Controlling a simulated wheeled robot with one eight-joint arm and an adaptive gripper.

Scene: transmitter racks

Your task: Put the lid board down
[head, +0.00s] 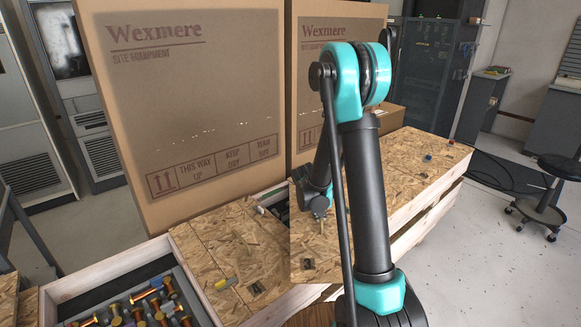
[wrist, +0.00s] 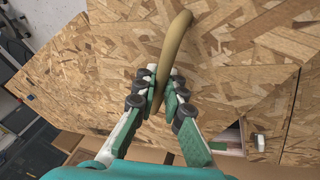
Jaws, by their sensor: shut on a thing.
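The lid board (head: 308,245) is a flat OSB panel, partly hidden behind my arm in the head view. My gripper (head: 319,210) is at the board, largely masked by my arm. In the wrist view my gripper (wrist: 161,90) is shut on a curved tan handle (wrist: 177,38) standing on the lid board (wrist: 110,70). The handle is between both finger pads.
An open crate compartment (head: 62,290) holds several bolts. Tall Wexmere cartons (head: 185,110) stand behind. More OSB (head: 420,165) with small items lies right. A stool (head: 550,185) stands far right.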

